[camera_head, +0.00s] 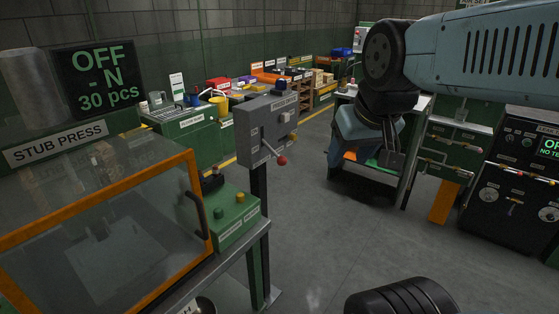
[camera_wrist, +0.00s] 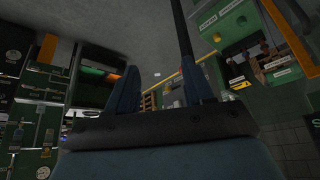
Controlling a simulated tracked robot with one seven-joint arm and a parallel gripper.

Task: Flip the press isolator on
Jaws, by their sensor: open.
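The press isolator is most likely the grey box (camera_head: 265,125) on a dark post beside the stub press (camera_head: 100,210). A lever with a red knob (camera_head: 282,160) sticks out of its front and slants down to the right. The press display (camera_head: 97,79) reads "OFF -N 30 pcs". My gripper (camera_head: 391,165) hangs to the right of the isolator, well apart from it and pointing down. In the wrist view my gripper (camera_wrist: 160,85) is open, with nothing between its fingers. I cannot make out the isolator's lever in the wrist view.
A green control box (camera_head: 232,215) with buttons sits on the press table below the isolator. Green benches (camera_head: 188,128) with tools stand behind. A dark machine with dials (camera_head: 515,185) stands at right. The grey floor (camera_head: 325,235) between is clear.

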